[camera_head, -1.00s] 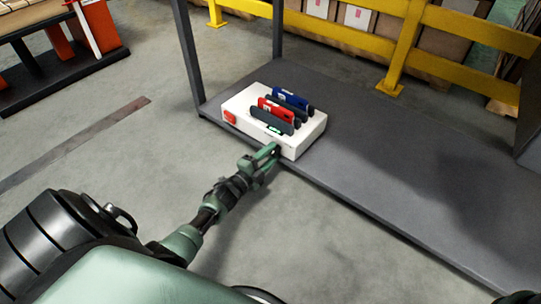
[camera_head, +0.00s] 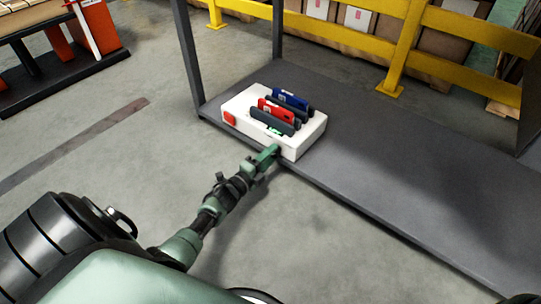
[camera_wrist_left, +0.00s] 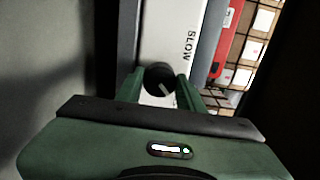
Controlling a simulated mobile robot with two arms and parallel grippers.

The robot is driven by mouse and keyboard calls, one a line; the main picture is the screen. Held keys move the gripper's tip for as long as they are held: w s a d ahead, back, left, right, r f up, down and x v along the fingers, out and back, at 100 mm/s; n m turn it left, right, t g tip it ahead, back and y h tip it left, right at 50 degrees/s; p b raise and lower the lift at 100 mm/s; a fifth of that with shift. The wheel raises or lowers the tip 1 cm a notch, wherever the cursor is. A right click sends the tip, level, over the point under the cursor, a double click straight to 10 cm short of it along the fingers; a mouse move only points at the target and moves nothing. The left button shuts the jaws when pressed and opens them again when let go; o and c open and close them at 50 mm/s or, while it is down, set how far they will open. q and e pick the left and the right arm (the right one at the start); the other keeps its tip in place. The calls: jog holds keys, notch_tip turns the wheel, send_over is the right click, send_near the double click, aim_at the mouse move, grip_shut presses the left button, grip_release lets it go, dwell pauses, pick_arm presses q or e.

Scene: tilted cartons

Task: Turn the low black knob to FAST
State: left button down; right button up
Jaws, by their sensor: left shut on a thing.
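The low black knob (camera_wrist_left: 158,79) shows in the left wrist view on the front of a white box, with a light pointer line on its face. The word SLOW is printed on the white face beside it; no FAST mark is in sight. The white box (camera_head: 301,142) stands on the grey shelf in the head view. My left gripper (camera_wrist_left: 160,88) is shut on the knob, one green finger on each side. In the head view the left gripper (camera_head: 270,154) is at the box's front face and hides the knob. My right gripper is not in view.
Red and blue upright pieces (camera_head: 291,99) stand on top of the box, and a red part (camera_head: 230,118) is on its left end. The grey shelf (camera_head: 390,165) is bare to the right. A post (camera_head: 187,55) rises at its left corner.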

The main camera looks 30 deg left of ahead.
pick_arm(q)
jog(key=c, duration=0.9)
grip_release()
jog(key=shift+s, duration=0.15)
jog(key=s+p, duration=0.4)
jog(key=s, duration=0.3)
jog(key=shift+s+a, duration=0.25)
